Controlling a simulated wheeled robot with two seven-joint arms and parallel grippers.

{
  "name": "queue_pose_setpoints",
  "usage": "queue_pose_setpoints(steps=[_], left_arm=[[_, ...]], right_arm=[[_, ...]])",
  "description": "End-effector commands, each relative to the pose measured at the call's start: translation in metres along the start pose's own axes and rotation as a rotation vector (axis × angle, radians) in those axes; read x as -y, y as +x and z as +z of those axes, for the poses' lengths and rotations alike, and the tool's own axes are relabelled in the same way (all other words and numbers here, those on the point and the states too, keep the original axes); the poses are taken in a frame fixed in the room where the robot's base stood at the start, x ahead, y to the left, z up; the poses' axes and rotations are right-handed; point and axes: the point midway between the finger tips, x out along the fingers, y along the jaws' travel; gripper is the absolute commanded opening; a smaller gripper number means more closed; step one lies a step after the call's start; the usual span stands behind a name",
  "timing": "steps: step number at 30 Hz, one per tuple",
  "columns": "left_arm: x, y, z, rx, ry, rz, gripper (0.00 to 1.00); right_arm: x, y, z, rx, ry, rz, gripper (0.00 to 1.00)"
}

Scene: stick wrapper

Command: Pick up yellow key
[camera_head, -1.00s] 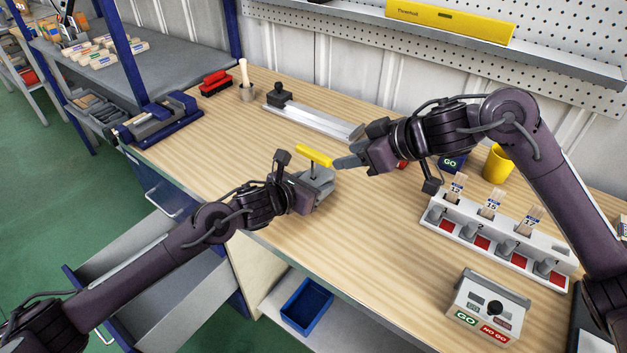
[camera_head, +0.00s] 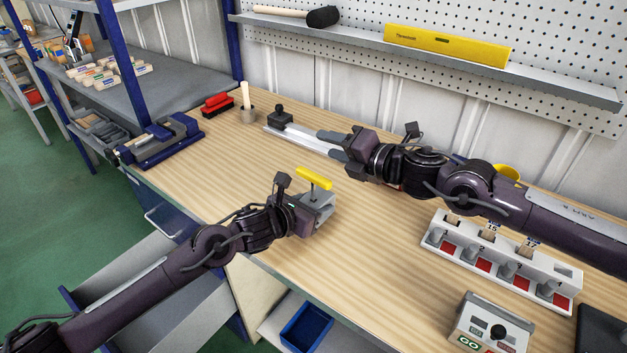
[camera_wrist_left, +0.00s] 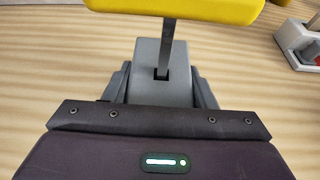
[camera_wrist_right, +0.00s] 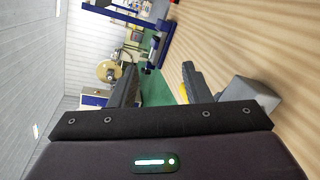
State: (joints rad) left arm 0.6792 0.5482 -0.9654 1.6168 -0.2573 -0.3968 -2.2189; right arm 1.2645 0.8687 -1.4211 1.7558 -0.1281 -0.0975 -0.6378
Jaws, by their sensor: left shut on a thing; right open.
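The yellow key (camera_head: 314,178) has a bar-shaped handle on a thin metal shaft. It stands upright in a grey block (camera_head: 316,214) above the middle of the bench. My left gripper (camera_head: 308,217) is shut on the grey block, with a finger on each side in the left wrist view. That view shows the key's handle (camera_wrist_left: 180,8) and its shaft (camera_wrist_left: 166,48) entering a slot in the block. My right gripper (camera_head: 332,145) is open and empty, behind the key and near the metal rail. In the right wrist view the key (camera_wrist_right: 214,88) is partly hidden behind a finger.
A metal rail with a black knob (camera_head: 281,116) lies at the back of the bench. A white rack (camera_head: 480,250) and a GO box (camera_head: 490,325) stand at the right. A red brush (camera_head: 217,104) and blue vise (camera_head: 160,142) are at the left. The front middle is clear.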

Motion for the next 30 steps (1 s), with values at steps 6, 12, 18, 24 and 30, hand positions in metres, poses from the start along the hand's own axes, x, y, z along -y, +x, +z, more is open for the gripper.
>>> queue_pose_setpoints(steps=[6, 12, 18, 24, 30], left_arm=[[0.000, 0.000, 0.000, 0.000, 0.000, 0.001, 0.21], [0.000, 0.000, 0.000, 0.000, 0.000, 0.001, 0.21], [0.000, 0.000, 0.000, 0.000, 0.000, 0.001, 0.21], [0.000, 0.000, 0.000, 0.000, 0.000, 0.000, 0.21], [0.000, 0.000, 0.000, 0.000, 0.000, 0.000, 0.21]], right_arm=[[0.018, -0.017, 0.003, 0.074, -0.505, 0.080, 0.44], [0.047, -0.043, -0.025, 0.104, -0.881, 0.139, 0.44], [0.068, -0.067, -0.055, 0.115, -1.081, 0.183, 0.44], [0.070, -0.058, -0.064, 0.117, -1.137, 0.199, 0.44], [0.062, -0.023, -0.065, 0.117, -1.136, 0.199, 0.44]])
